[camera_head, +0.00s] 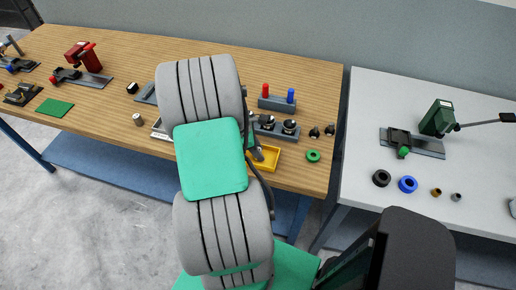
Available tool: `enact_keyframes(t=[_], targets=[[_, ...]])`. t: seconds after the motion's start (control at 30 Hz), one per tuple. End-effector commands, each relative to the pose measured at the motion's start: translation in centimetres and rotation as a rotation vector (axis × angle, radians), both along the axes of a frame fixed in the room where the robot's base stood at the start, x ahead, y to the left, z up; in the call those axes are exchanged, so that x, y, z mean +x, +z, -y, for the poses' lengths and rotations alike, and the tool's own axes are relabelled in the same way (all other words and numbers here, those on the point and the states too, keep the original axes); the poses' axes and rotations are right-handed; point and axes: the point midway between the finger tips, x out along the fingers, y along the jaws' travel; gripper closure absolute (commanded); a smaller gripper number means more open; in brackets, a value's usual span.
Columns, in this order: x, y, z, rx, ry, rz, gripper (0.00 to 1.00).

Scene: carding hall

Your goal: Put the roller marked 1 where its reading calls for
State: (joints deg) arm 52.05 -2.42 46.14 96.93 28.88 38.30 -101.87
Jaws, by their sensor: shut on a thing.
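My arm fills the middle of the view and hides much of the wooden bench (215,58). Only a small grey and dark part of my gripper (256,151) shows past the arm's right edge, above the bench near a yellow tray (265,158). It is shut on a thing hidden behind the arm. I can read no number on any part, so I cannot tell the roller marked 1. A small pale cylinder (138,119) and a small black part (132,87) stand on the bench left of my arm. No reading is legible.
A red gauge or press (85,57) and a green mat (55,107) are at left. A block with red and blue pegs (277,103) and a green ring (313,156) are at right. The pale table (375,95) bears a green press (437,118), a black ring (381,178) and a blue ring (407,184).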

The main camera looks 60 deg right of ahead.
Motion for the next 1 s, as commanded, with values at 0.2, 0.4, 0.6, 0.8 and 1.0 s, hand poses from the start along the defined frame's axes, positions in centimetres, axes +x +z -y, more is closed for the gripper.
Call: enact_keyframes(t=[0.2, 0.4, 0.6, 0.8, 1.0], targets=[[0.0, -0.1, 0.0, -0.002, -0.001, 0.000, 1.00], [0.0, -0.2, 0.0, -0.001, 0.000, -0.001, 0.62], [0.0, -0.1, 0.0, -0.001, 0.000, 0.000, 0.62], [0.9, 2.0, -0.3, -0.006, 0.001, 0.002, 0.62], [2.6, 6.8, -1.4, -0.005, 0.003, 0.004, 0.62]])
